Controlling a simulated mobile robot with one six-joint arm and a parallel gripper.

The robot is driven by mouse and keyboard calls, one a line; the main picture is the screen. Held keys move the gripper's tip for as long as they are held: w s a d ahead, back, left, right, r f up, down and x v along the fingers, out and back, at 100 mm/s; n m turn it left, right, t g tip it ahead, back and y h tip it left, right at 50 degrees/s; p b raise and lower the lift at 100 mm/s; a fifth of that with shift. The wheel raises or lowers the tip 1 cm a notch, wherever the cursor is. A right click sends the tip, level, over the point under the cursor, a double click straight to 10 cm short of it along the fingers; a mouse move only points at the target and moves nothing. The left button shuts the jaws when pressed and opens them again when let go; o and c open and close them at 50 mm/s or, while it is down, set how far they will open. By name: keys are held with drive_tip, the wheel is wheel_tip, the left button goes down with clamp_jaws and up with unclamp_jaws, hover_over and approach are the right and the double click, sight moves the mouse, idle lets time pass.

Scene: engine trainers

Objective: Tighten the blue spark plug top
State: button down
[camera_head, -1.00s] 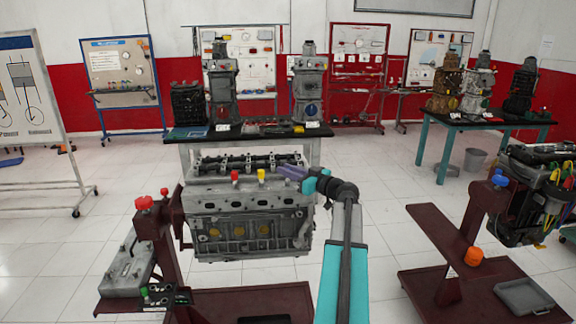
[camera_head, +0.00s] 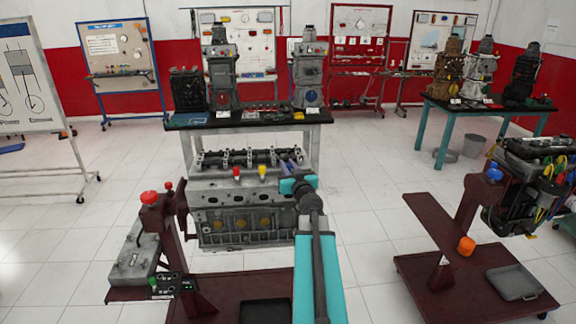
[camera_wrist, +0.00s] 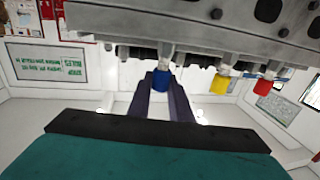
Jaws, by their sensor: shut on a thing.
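The grey engine block (camera_head: 240,222) stands on a maroon stand, with spark plugs along its upper side. The blue spark plug top (camera_wrist: 160,80) is between the dark fingers of my gripper (camera_wrist: 162,86) in the wrist view. My gripper is shut on it, and it sits against the end of a pale plug at the engine's edge. The yellow top (camera_head: 262,172) and red top (camera_head: 236,172) also show in the wrist view, the yellow (camera_wrist: 220,85) nearer my gripper.
A table (camera_head: 250,118) with engine models stands behind the engine. A second engine (camera_head: 530,200) on a maroon stand (camera_head: 455,290) is at the right. A red knob (camera_head: 149,198) stands at the engine stand's left. White floor lies open between the stands.

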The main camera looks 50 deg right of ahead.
drive_tip(key=shift+r+m+g+h+b, duration=0.1)
drive_tip(key=shift+m+g+h+b, duration=0.5)
drive_tip(key=shift+h+b, duration=0.45)
drive_tip(key=m+g+h+b, duration=0.1)
drive_tip(key=b, duration=0.2)
drive_tip(key=shift+w+b, duration=0.1)
drive_tip(key=shift+b, duration=0.2)
drive_tip(key=m+g+h+b, duration=0.1)
drive_tip(key=b, duration=0.5)
drive_tip(key=m+g+h+b, duration=0.1)
drive_tip(key=g+b, duration=0.1)
drive_tip(key=b, duration=0.3)
drive_tip(key=m+g+h+b, duration=0.1)
drive_tip(key=b, duration=0.5)
drive_tip(key=shift+f+m+h+b, duration=0.25)
drive_tip(key=shift+f+m+b, duration=0.05)
drive_tip(key=shift+m+b, duration=0.1)
drive_tip(key=m+g+b, duration=0.1)
drive_tip(key=b, duration=0.3)
drive_tip(key=shift+g+h, duration=0.4)
drive_tip(key=shift+r+m+g+h+b, duration=0.1)
drive_tip(key=shift+m+g+h+b, duration=0.35)
drive_tip(key=shift+b, duration=1.05)
drive_tip(key=shift+g, duration=0.25)
drive_tip(key=c, duration=1.6)
unclamp_jaws()
drive_tip(key=shift+r, duration=0.1)
drive_tip(key=shift+s+a, duration=0.2)
